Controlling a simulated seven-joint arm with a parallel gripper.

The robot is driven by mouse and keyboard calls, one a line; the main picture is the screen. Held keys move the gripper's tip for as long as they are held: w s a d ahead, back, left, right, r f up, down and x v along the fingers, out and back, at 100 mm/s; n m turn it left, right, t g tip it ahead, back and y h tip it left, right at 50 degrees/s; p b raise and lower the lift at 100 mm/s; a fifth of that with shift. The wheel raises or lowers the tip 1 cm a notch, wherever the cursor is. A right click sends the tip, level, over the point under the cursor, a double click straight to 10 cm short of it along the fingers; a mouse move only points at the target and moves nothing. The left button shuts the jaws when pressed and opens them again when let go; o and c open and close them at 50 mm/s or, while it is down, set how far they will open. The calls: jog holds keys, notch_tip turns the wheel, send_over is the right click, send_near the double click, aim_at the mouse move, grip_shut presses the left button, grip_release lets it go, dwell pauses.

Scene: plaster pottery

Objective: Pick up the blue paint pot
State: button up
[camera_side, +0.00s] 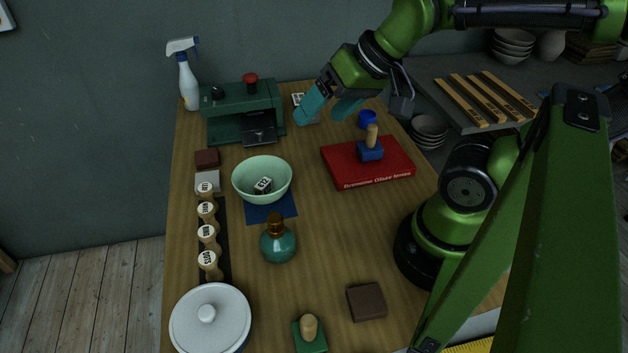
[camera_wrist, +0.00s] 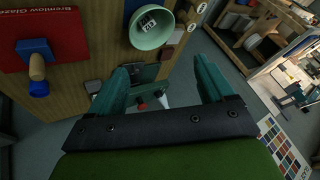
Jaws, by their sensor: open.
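The blue paint pot (camera_side: 367,119) is a small round blue cup standing on the wooden table behind the red book, near the table's right edge. It also shows at the left of the wrist view (camera_wrist: 39,89). My gripper (camera_side: 322,114) is open, with its teal fingers pointing down to the left of the pot in the side view. The fingers are apart from the pot. In the wrist view nothing is held between the fingers (camera_wrist: 162,70).
A red book (camera_side: 387,171) carries a blue stamp with a wooden handle (camera_side: 371,148) close to the pot. A green machine (camera_side: 243,115) and spray bottle (camera_side: 188,82) stand at the back left. A pale green bowl (camera_side: 262,180) sits mid-table. A shelf (camera_side: 460,85) lies to the right.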

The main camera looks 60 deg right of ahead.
jog(key=w+d+f+m+g, duration=0.2)
jog(key=w+d+m, duration=0.35)
jog(key=d, duration=0.35)
jog(key=m+g+h, duration=0.2)
jog(key=m+g, duration=0.3)
jog(key=m, duration=2.6)
send_over(368, 116)
jog(key=a, duration=0.3)
jog(key=f, duration=1.6)
jog(key=shift+s+f, duration=0.15)
jog(key=shift+s, duration=0.2)
jog(key=f, duration=0.5)
jog(key=shift+d, duration=0.4)
